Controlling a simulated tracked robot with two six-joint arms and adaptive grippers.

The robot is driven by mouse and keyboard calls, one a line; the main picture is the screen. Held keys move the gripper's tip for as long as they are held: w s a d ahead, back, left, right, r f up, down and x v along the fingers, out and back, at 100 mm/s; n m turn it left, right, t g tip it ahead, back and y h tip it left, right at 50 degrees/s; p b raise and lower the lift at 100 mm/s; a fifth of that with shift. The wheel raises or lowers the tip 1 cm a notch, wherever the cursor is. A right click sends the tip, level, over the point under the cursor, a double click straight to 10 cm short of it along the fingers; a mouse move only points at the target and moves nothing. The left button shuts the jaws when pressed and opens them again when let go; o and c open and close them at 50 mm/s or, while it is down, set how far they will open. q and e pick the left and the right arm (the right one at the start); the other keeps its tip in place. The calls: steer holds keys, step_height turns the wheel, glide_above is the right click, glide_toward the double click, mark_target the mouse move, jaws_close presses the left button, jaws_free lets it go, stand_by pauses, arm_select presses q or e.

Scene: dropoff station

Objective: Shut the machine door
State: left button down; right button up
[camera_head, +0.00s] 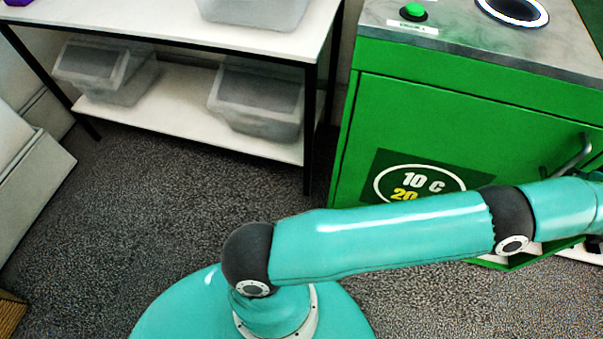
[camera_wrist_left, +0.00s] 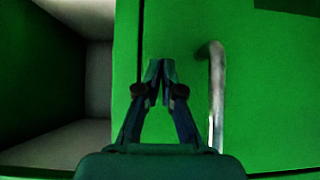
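The green machine (camera_head: 450,85) stands at the right in the head view. Its green door (camera_head: 365,180) carries a dark sign reading "10 C 20", partly covered by my left arm. The metal door handle (camera_head: 572,158) is near the right picture edge; it also shows upright in the left wrist view (camera_wrist_left: 216,95). There, the door panel (camera_wrist_left: 270,90) has an open, grey-lined space left of its edge. My left gripper (camera_wrist_left: 161,68) is in front of the panel, left of the handle, fingertips together with nothing between them. Contact with the door cannot be told. My right gripper is out of view.
A green button (camera_head: 413,10) and a round lit-rimmed opening (camera_head: 512,8) are on the machine's top. A white shelf table (camera_head: 190,125) with grey bins (camera_head: 255,105) stands left of the machine. Grey floor between them is clear.

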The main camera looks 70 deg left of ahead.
arm_select(q)
steer(key=s+d+f+v, duration=0.1)
steer(key=f+v, duration=0.1)
steer(key=v, duration=1.1)
steer(key=s+a+f+m+g+h, duration=0.1)
steer(key=s+f+m+h, duration=0.2)
steer(key=f, duration=0.8)
steer(key=f+m+g+h, duration=0.2)
steer(key=f+m, duration=0.3)
steer(key=f, duration=0.6)
steer(key=s+a+f+m+g+h, duration=0.1)
steer(key=s+f+h, duration=0.2)
steer(key=s+f, duration=0.55)
steer(key=s+a+f+m+g+h, duration=0.1)
steer(key=s+f+h, duration=0.2)
steer(key=s+f, duration=0.55)
steer(key=s+a+r, duration=0.1)
steer(key=s+a, duration=0.1)
steer(key=s, duration=0.6)
steer(key=s+a+r, duration=0.2)
steer(key=s, duration=0.6)
step_height(320, 180, up, 17)
steer(key=p, duration=1.6)
steer(key=shift+s+n+h, duration=0.15)
steer(key=shift+n+h, duration=0.25)
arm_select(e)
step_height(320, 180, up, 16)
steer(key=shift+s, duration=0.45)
arm_select(q)
steer(key=shift+f, duration=0.2)
